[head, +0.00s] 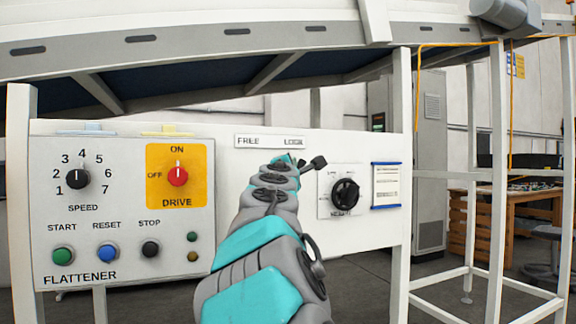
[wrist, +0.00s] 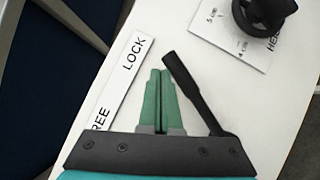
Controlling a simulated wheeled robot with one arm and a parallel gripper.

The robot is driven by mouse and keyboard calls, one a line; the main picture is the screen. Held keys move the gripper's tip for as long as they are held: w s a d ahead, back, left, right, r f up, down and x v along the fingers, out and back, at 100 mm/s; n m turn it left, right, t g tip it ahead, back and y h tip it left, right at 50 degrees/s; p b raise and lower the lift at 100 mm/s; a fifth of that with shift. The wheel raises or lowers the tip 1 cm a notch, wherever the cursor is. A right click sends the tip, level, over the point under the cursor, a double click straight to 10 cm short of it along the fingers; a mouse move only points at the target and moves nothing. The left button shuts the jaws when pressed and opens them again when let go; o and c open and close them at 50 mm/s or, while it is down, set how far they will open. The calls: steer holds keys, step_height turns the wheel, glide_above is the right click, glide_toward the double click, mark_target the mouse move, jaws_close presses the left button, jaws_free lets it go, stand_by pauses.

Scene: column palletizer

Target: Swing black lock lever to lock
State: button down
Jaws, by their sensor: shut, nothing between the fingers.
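The black lock lever (wrist: 190,83) is a dark rod with a thicker grip end. In the wrist view it slants just right of my fingers, its grip end near the LOCK side of the label; its pivot end is hidden by my gripper's body. In the head view the lever (head: 318,163) pokes out right of my arm, below LOCK. My gripper (wrist: 160,72) has green fingers shut together with nothing between them. They lie between the label and the lever; I cannot tell whether they touch the lever. The FREE/LOCK label (wrist: 122,70) also shows in the head view (head: 270,142).
A black rotary dial (head: 345,192) sits right of the lever on the white panel (head: 225,250), with a blue-framed card (head: 386,185) beyond it. On the left is the FLATTENER control box (head: 120,215) with knobs and buttons. A conveyor frame (head: 230,40) runs above.

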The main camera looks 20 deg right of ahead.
steer(key=shift+d, duration=0.1)
stand_by(0.5)
steer(key=s+a+r+p, duration=0.2)
steer(key=s+a+r, duration=0.2)
steer(key=s+a, duration=0.4)
steer(key=shift+s+a+r, duration=0.2)
steer(key=shift+s+r, duration=0.2)
steer(key=shift+s, duration=0.2)
